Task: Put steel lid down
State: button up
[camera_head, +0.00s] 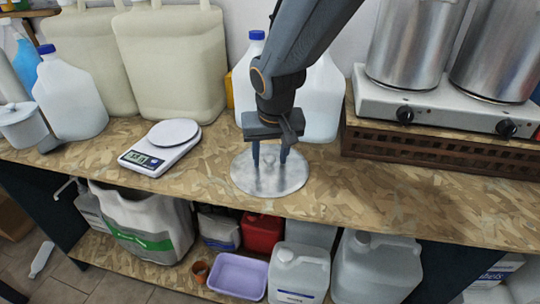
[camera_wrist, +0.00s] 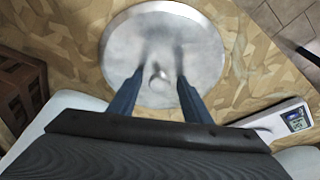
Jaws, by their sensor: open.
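The steel lid (camera_head: 268,184) is a round, flat metal disc with a small knob at its middle. It lies flat on the wooden worktop near the front edge. My gripper (camera_head: 269,160) is directly above it, pointing down, with its two fingers apart on either side of the knob. In the wrist view the lid (camera_wrist: 168,30) fills the upper middle, and its knob (camera_wrist: 158,76) shows between the open fingers of my gripper (camera_wrist: 157,84). The fingers do not close on the knob. I cannot tell whether the fingertips touch the lid.
A kitchen scale (camera_head: 162,146) stands left of the lid. A white hot plate (camera_head: 438,108) with two steel pots sits on a brown crate (camera_head: 430,150) at the right. White jugs stand behind. The lower shelf holds a purple tub (camera_head: 238,275) and several containers.

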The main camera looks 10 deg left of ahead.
jog(key=shift+r, duration=0.15)
jog(key=b+v, duration=0.1)
jog(key=v, duration=1.1)
jog(key=shift+d, duration=0.1)
